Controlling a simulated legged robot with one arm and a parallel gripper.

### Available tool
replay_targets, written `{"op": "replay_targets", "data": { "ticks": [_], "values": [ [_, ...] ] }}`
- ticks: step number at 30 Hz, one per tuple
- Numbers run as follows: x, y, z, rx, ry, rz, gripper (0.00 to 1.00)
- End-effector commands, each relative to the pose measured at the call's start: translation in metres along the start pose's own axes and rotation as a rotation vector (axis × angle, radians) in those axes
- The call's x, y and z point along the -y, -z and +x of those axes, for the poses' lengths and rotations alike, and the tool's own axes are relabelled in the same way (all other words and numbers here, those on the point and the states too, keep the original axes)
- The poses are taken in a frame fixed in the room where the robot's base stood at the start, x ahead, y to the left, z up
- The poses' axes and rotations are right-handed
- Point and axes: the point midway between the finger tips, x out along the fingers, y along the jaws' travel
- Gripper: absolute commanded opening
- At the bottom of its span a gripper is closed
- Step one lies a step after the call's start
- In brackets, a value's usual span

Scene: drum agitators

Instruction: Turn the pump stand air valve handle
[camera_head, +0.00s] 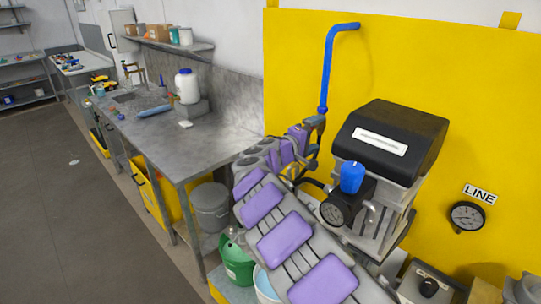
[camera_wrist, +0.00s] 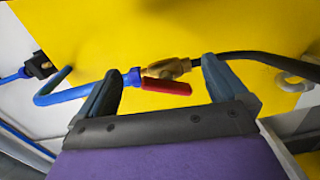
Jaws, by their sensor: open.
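The air valve shows in the wrist view as a brass body (camera_wrist: 168,68) with a red lever handle (camera_wrist: 166,87). The handle points right, roughly along the line. A blue pipe (camera_wrist: 75,93) joins the valve on the left and a black hose (camera_wrist: 255,57) on the right. My gripper (camera_wrist: 161,68) is open, its fingers on either side of the valve and handle. I cannot tell whether a finger touches them. In the head view my gripper (camera_head: 315,136) is near the lower end of the blue pipe (camera_head: 326,68); the red handle is hidden there.
A yellow panel (camera_head: 480,85) stands behind. A black-topped pump unit (camera_head: 390,135) with a blue knob (camera_head: 352,177) and gauge is close right of my gripper. A grey workbench (camera_head: 215,140) lies left, with a green can (camera_head: 238,262) below.

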Motion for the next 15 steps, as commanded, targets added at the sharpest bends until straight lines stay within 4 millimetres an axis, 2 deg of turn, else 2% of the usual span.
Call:
{"op": "replay_targets", "data": {
  "ticks": [6,15],
  "values": [
    [0.008,0.023,-0.033,-0.02,-0.009,-0.016,1.0],
    [0.009,0.023,-0.052,-0.022,-0.007,-0.017,1.0]
  ]
}}
